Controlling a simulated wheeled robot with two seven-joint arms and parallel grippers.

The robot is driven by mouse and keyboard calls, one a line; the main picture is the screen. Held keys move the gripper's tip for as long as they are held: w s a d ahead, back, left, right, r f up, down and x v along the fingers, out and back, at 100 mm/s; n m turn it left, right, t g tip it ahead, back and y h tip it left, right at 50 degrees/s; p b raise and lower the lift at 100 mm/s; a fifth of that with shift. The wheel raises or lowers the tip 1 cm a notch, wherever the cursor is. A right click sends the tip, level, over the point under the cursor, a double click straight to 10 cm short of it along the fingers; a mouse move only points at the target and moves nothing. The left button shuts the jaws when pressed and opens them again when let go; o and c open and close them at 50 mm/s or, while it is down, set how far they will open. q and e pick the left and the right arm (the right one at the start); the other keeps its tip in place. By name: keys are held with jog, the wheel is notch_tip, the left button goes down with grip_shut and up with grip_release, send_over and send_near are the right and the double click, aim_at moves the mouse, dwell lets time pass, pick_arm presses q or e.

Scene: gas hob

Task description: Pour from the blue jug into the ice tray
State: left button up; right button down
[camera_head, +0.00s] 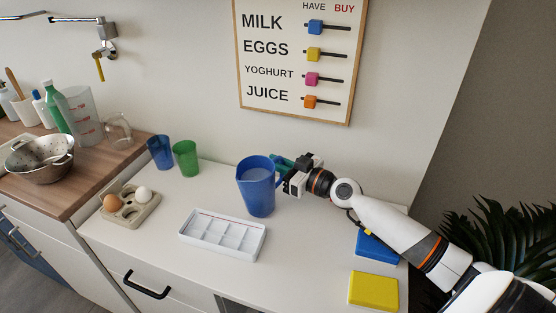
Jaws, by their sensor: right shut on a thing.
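The blue jug (257,190) stands upright, or nearly so, over the white counter behind the ice tray; I cannot tell whether its base touches the counter. A pale content shows inside its mouth. My right gripper (284,180) comes in from the right and is shut on the jug's handle side; its fingers partly hide the handle. The white ice tray (222,236) lies flat on the counter in front and to the left of the jug. Its compartments look pale, and I cannot tell whether they hold anything. My left gripper is not in view.
Blue (160,152) and green (186,158) cups stand behind left. An egg holder (131,207) with two eggs lies left of the tray. A blue block (377,247) and a yellow block (373,290) lie under and near my right arm. A colander (40,159) sits on the wooden top.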

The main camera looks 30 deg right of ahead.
aim_at(280, 159)
jog(key=shift+a+r+n+p, duration=0.2)
jog(key=shift+r+n+p, duration=0.1)
jog(key=shift+r+p, duration=0.5)
jog(key=p, duration=0.1)
jog(key=r+n+p, duration=0.1)
jog(key=p, duration=0.1)
jog(key=shift+s+a+r, duration=0.1)
jog(key=shift+a+r, duration=0.05)
jog(key=shift+a, duration=0.2)
jog(key=shift+a+r+n+p, duration=0.15)
jog(key=shift+n+p, duration=0.15)
jog(key=shift+p, duration=0.15)
jog(key=shift+f, duration=0.25)
